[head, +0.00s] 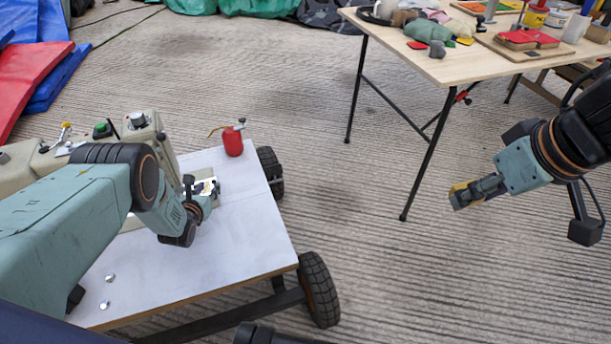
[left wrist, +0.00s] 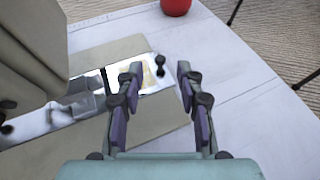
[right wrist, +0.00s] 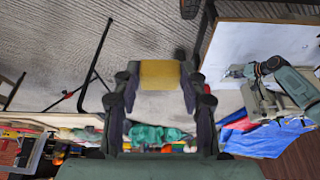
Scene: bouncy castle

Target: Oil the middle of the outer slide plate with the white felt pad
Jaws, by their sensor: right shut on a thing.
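My right gripper (head: 466,193) is shut on a yellow block (right wrist: 160,75), held in the air to the right of the cart. No white felt face can be made out on it. My left gripper (head: 200,186) hangs over the beige machine (head: 150,135) on the cart. In the left wrist view its fingers (left wrist: 160,78) are apart with nothing gripped. Below and beyond them lies a shiny plate (left wrist: 150,84) with a yellowish patch and a dark knob (left wrist: 160,64) at its right. The left finger covers part of the plate.
A red oil can (head: 233,142) stands at the far right of the cart top (head: 230,225), also seen in the left wrist view (left wrist: 175,6). Two small metal pieces (head: 110,278) lie near its front. A wooden table (head: 455,62) with many items stands at the back right.

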